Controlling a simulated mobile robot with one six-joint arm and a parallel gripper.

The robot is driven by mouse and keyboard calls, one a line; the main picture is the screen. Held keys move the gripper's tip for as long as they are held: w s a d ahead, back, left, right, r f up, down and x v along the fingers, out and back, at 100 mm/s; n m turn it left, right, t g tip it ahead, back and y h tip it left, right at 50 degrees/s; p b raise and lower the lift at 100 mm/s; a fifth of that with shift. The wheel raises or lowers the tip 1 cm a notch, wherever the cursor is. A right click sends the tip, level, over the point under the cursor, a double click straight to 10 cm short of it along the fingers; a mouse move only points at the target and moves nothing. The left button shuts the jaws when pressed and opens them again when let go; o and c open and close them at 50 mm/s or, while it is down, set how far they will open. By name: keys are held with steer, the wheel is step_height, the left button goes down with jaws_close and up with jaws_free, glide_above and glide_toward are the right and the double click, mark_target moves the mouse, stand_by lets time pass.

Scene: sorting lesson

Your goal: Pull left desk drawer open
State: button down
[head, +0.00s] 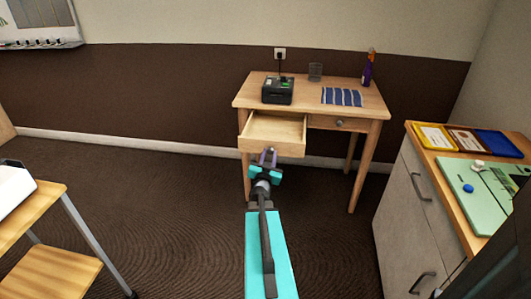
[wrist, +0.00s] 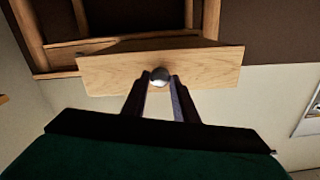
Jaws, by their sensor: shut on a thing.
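The wooden desk (head: 300,92) stands against the far wall. Its left drawer (head: 279,129) is pulled out and its pale, empty inside shows. The drawer's front (wrist: 210,70) also shows in the wrist view, with a round metal knob (wrist: 159,78) in the middle. My gripper (head: 268,156) is at the drawer front, shut on the knob, with a finger on each side of it. The right drawer (head: 340,124) is closed, with its own round knob.
On the desk stand a black device (head: 278,90), a striped blue cloth (head: 342,97), a small clear holder (head: 315,71) and a purple bottle (head: 367,70). A cabinet (head: 412,205) stands at right, a small table (head: 35,225) at left. Floor left of my arm is clear.

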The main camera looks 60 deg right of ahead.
steer(key=shift+s+f, duration=0.1)
steer(key=shift+s, duration=0.4)
steer(key=c, duration=1.4)
jaws_free()
steer(key=shift+w, duration=0.1)
steer(key=shift+w, duration=0.1)
steer(key=shift+a, duration=0.1)
